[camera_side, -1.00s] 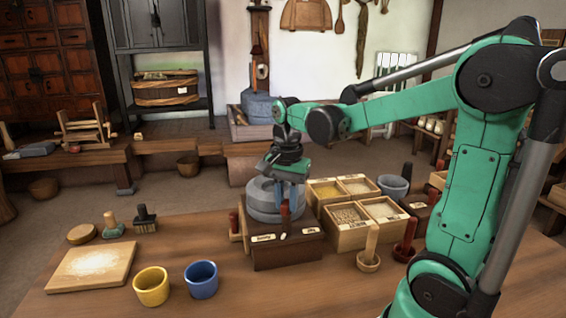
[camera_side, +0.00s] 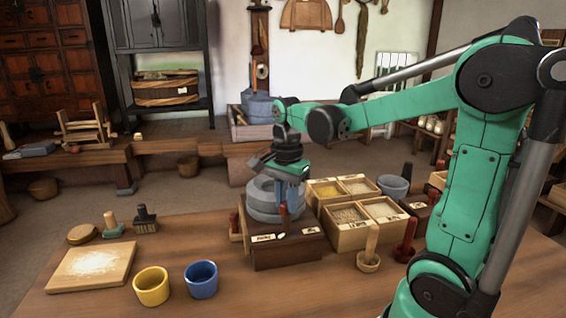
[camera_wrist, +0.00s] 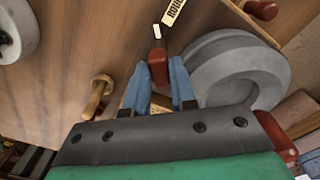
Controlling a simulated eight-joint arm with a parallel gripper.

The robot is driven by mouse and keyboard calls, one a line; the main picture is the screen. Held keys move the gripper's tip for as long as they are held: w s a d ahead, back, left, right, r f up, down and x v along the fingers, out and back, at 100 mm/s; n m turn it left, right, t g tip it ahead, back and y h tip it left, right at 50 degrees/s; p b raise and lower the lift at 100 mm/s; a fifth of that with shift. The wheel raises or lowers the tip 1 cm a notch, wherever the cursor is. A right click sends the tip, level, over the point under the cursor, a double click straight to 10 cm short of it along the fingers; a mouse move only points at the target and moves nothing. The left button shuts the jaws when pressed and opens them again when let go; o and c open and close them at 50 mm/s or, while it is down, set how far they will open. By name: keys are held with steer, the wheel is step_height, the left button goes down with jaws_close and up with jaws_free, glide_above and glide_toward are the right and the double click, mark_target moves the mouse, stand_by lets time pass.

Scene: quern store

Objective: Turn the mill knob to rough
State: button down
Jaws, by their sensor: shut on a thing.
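My gripper (camera_side: 288,197) is shut on the red mill knob (camera_side: 284,215), at the front of the grey stone mill (camera_side: 262,205). In the wrist view my blue fingers (camera_wrist: 160,88) stand on either side of the red knob (camera_wrist: 158,70). A white pointer (camera_wrist: 157,32) extends from the knob, its tip close to the lower end of a label whose visible letters begin "ROU" (camera_wrist: 174,10). The round stone (camera_wrist: 232,65) is right of the fingers. In the side view the labels on the wooden base (camera_side: 288,254) are too small to read surely.
Wooden bins of grain (camera_side: 345,237) stand right of the mill, with a wooden pestle-like piece (camera_side: 369,255) in front. A yellow cup (camera_side: 151,287), a blue cup (camera_side: 201,280) and a floured board (camera_side: 90,268) are on the left. The front tabletop is clear.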

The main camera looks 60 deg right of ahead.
mark_target(286, 202)
steer(key=c, duration=0.7)
jaws_free()
steer(key=shift+r, duration=0.15)
steer(key=shift+r, duration=2.7)
steer(key=a+f+n+t, duration=0.1)
steer(key=a+n+t, duration=0.1)
steer(key=n, duration=0.4)
steer(key=a+f+n+t, duration=0.2)
steer(key=a+n, duration=0.3)
steer(key=n, duration=0.1)
steer(key=s+a+f+n+t, duration=0.1)
steer(key=a+f+n+t, duration=0.1)
steer(key=n, duration=0.5)
steer(key=shift+a+t, duration=0.6)
steer(key=shift+a, duration=0.45)
